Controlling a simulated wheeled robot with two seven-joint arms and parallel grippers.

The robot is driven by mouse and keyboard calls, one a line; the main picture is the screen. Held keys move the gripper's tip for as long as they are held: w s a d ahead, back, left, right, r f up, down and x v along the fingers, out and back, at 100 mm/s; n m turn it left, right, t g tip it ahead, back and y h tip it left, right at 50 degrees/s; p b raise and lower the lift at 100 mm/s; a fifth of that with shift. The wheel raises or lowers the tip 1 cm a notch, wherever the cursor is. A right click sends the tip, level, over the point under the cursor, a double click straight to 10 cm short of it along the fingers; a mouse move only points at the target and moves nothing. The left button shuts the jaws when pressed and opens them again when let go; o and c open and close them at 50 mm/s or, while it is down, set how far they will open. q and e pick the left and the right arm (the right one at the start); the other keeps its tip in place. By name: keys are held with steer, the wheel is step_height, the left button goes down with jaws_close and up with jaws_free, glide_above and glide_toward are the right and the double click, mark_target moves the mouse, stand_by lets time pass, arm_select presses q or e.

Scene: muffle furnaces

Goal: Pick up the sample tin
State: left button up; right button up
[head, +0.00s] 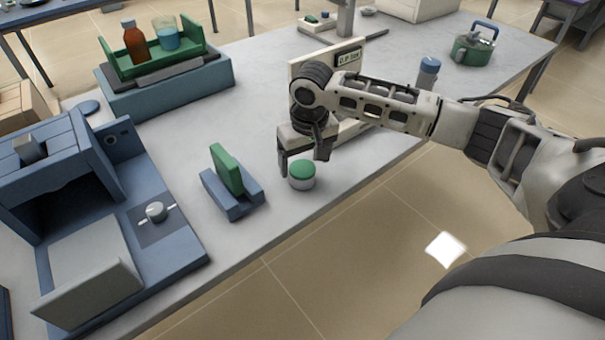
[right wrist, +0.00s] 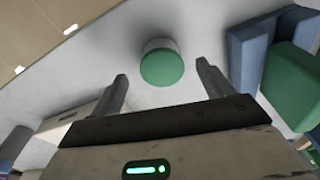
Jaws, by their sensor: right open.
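The sample tin (head: 301,175) is a small round white tin with a green lid, standing upright near the front edge of the grey bench. My right gripper (head: 303,163) is open and empty, just behind and above the tin in the head view. In the right wrist view the tin (right wrist: 161,64) lies ahead of the two fingertips, between their lines and not touching either. My right gripper (right wrist: 161,82) shows both fingers spread apart there. My left gripper is not in view.
A blue holder (head: 232,194) with a green upright piece stands left of the tin. A blue furnace (head: 70,165) with its door down fills the left. A cream panel (head: 340,62) stands behind my right arm. Bare bench lies behind the holder.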

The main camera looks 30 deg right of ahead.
mark_target(303, 168)
steer(key=f, duration=0.2)
steer(key=w+f, duration=0.1)
steer(key=f, duration=0.1)
steer(key=c, duration=1.1)
steer(key=shift+r, duration=0.2)
